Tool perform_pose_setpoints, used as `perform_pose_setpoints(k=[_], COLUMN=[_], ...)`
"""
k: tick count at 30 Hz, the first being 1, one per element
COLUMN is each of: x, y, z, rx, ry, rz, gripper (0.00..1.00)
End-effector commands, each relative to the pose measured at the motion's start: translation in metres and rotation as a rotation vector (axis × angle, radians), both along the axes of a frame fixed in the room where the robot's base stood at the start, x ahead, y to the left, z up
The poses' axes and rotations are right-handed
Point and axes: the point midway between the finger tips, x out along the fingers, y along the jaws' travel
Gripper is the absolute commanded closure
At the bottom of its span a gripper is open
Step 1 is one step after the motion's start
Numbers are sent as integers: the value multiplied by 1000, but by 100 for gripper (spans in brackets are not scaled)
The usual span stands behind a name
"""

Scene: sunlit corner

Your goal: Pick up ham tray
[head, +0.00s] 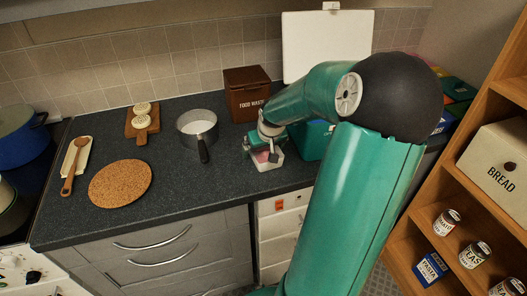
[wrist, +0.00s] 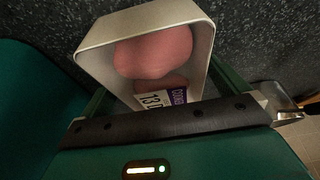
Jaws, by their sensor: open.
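The ham tray (wrist: 104,72) is a small white tray holding pink ham (wrist: 155,50) and a purple-and-white label. In the head view the tray (head: 266,167) sits on the dark worktop near its front edge. My gripper (head: 260,149) is right over the tray, pointing down. In the wrist view my gripper (wrist: 162,92) is open, with a green finger on each side of the tray. Whether the fingers touch its walls I cannot tell. The gripper body hides the near end of the tray.
A teal box (head: 312,141) stands close to the tray's right, partly behind my arm. The brown food waste bin (head: 247,92) is behind. A saucepan (head: 198,127) stands to the left, its handle toward the front. A cork mat (head: 120,184) lies farther left.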

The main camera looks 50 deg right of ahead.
Motion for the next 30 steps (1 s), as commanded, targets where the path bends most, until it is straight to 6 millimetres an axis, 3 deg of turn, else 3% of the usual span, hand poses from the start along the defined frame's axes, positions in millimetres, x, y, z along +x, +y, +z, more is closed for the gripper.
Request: perform_pose_setpoints(k=[5,12,14,23,30], x=[0,0,0,0,0], y=[0,0,-1,-1,-2], z=[0,1,1,3,26], rx=[-1,-1,-2,-3,-6], ry=[-1,0,-1,-1,-3], rz=[0,0,0,0,-3], gripper=[0,47,55,55,55])
